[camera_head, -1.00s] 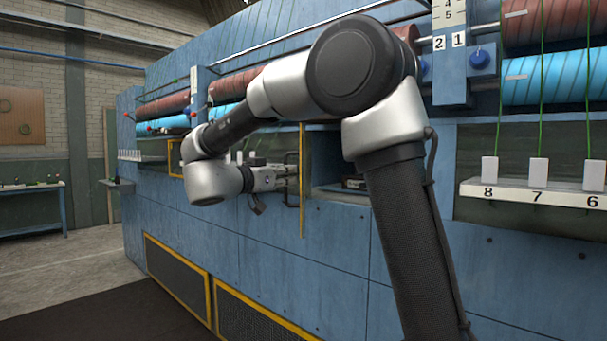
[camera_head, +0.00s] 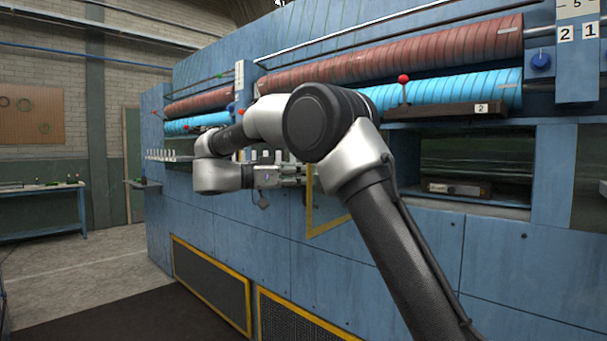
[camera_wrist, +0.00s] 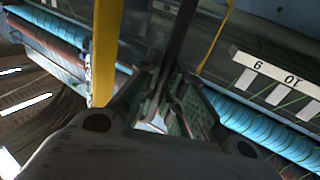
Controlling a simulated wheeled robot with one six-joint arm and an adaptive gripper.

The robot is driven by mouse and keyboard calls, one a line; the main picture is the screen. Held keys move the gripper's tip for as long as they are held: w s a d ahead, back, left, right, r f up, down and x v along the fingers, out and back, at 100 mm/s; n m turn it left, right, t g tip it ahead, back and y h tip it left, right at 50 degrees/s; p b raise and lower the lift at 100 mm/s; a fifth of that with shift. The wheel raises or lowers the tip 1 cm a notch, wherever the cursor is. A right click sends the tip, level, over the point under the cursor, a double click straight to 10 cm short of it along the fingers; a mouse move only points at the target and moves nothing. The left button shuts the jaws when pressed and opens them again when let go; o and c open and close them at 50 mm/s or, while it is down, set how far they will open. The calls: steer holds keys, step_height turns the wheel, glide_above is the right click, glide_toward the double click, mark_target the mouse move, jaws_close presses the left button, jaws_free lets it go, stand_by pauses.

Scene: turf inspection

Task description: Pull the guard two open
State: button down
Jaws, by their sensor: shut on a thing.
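The guard (camera_head: 310,208) is a see-through panel in a yellow frame, standing out at an angle from the blue machine. My arm hides its right part. My gripper (camera_head: 292,173) is at the guard's left edge, shut on its dark handle. In the wrist view, the dark handle bar (camera_wrist: 178,45) runs between the fingers of my gripper (camera_wrist: 165,105), beside the yellow frame (camera_wrist: 105,50). A plate marked 2 (camera_head: 481,108) sits above an open bay (camera_head: 510,155) in the machine, right of the guard.
A small box-like item (camera_head: 455,188) lies in the open bay. A red-knobbed lever (camera_head: 404,88) stands above it, by blue and red rollers. Yellow-edged mesh panels (camera_head: 210,283) are low on the machine. A workbench (camera_head: 40,210) stands far left; floor between is clear.

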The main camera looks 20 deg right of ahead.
steer(key=shift+w, duration=0.1)
steer(key=c, duration=1.5)
jaws_free()
steer(key=shift+c, duration=0.2)
steer(key=shift+r, duration=0.1)
